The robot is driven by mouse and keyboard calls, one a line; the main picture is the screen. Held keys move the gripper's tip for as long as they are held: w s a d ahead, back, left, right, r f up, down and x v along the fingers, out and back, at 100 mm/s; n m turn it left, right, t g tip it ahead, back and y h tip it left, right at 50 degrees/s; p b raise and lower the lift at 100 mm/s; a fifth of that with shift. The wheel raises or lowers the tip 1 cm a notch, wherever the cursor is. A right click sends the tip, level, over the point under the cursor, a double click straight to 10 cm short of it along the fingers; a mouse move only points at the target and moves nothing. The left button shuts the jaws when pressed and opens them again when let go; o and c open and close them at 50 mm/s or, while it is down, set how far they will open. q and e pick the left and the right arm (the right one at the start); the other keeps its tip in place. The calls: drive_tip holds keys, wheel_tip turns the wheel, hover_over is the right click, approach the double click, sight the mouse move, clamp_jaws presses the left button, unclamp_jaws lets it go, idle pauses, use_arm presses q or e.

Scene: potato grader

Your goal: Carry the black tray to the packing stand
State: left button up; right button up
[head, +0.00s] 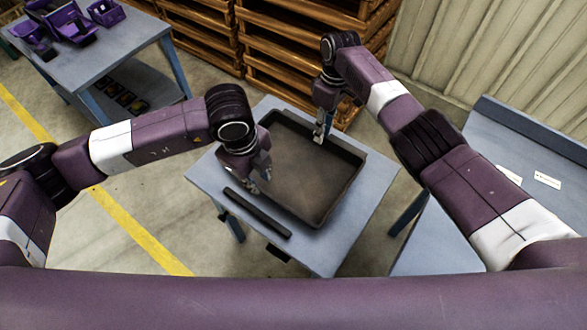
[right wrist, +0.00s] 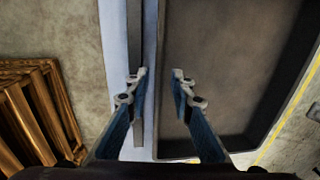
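The black tray (head: 318,218) lies flat on a small blue-grey table (head: 312,258). It looks empty, with a dusty brown floor. My left gripper (head: 260,183) is at the tray's left wall, its fingers apart; its arm hides part of that wall. My right gripper (head: 319,133) is at the tray's far wall. In the right wrist view my right gripper (right wrist: 160,76) is open, one finger on each side of the tray's wall (right wrist: 157,110), with gaps beside it. I cannot tell which surface is the packing stand.
A dark bar (head: 257,213) lies on the table in front of the tray. A blue-grey bench (head: 515,143) with white labels stands at right. A table with purple bins (head: 75,22) is at upper left. Wooden pallets (head: 295,50) are stacked behind. Floor with a yellow line is clear at left.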

drive_tip(key=r, duration=0.4)
drive_tip(key=shift+w+d+r, duration=0.15)
drive_tip(key=shift+w+r, duration=0.05)
drive_tip(key=shift+r, duration=0.1)
drive_tip(key=shift+f, duration=0.1)
